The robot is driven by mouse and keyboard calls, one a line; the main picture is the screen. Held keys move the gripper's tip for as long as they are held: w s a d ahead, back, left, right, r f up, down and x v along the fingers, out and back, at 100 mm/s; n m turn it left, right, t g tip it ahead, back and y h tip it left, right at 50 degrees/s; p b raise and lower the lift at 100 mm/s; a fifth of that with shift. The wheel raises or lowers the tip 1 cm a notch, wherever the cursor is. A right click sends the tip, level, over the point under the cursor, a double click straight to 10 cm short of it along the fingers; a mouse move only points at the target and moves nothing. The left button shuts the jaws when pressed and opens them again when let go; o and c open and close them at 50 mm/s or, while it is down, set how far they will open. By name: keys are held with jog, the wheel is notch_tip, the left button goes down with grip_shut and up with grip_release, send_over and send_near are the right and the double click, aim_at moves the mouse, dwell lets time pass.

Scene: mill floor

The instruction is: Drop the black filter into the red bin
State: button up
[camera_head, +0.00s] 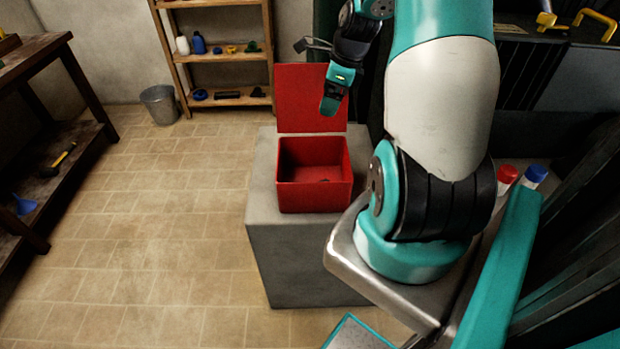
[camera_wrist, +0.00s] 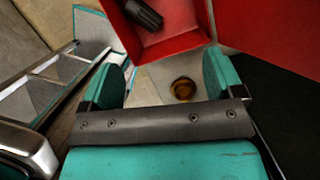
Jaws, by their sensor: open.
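The red bin (camera_head: 314,197) stands on a grey block with its lid (camera_head: 298,95) raised behind it. It also shows at the top of the wrist view (camera_wrist: 176,46). A dark ribbed piece, which looks like the black filter (camera_wrist: 145,13), lies inside the bin in the wrist view, cut by the top edge. In the head view it is not clear; only a small dark spot shows on the bin floor. My gripper (camera_wrist: 165,80) is open, its teal fingers apart with nothing held. In the head view my gripper (camera_head: 332,101) is above the bin, in front of the lid.
The grey block (camera_head: 300,262) carries the bin. A round brown thing (camera_wrist: 183,88) shows beyond the fingers on a pale surface. A shelf (camera_head: 222,55) and a metal bucket (camera_head: 160,103) stand at the back wall. Tiled floor at left is clear.

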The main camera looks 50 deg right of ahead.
jog(key=v, duration=0.6)
dwell(0.3)
jog(key=w+a+r+n+y, duration=0.1)
jog(key=a+r+n, duration=0.2)
jog(key=a+n, duration=0.75)
jog(key=w+a+r+n+y, duration=0.1)
jog(key=a+r+n, duration=0.2)
jog(key=a+n, duration=0.8)
jog(key=s+a+r+n+g, duration=0.1)
jog(key=s+a+n, duration=0.5)
jog(key=a+n, duration=0.2)
jog(key=s+a+n+g, duration=0.1)
jog(key=s+a+n, duration=0.6)
jog(key=a, duration=0.3)
jog(key=shift+s+a+r+n+g+y, duration=0.3)
jog(key=shift+s+a+r+n+y, duration=0.05)
jog(key=shift+a+r+n+y, duration=0.1)
jog(key=shift+c, duration=0.3)
